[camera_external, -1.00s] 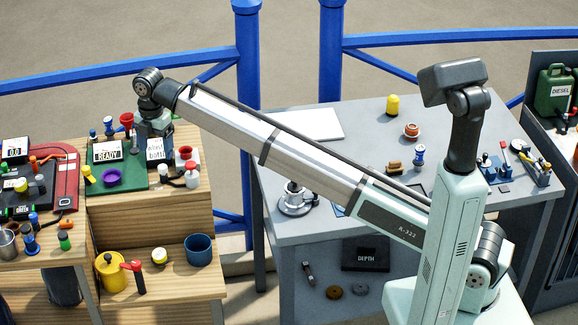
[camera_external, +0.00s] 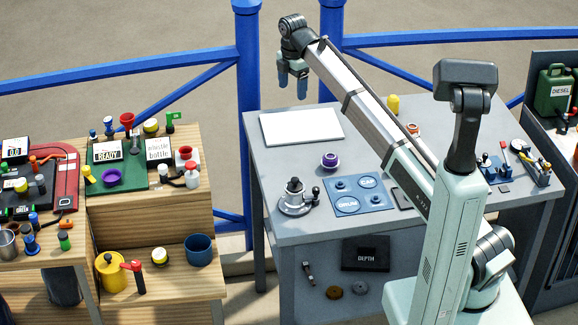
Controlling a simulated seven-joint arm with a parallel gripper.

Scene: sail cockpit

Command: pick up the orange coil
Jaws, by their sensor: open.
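A small round orange item (camera_external: 413,128), which looks like the orange coil, sits on the grey table towards the back. My gripper (camera_external: 292,87) hangs in the air above the back left of the grey table, well to the left of the orange item. Its two fingers point down and are apart, with nothing between them.
The grey table (camera_external: 262,190) holds a white board (camera_external: 301,127), a purple-topped item (camera_external: 330,161), a metal winch-like piece (camera_external: 295,198) and a blue panel (camera_external: 357,195). A yellow item (camera_external: 392,104) stands behind my arm. Blue railings (camera_external: 247,70) run behind.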

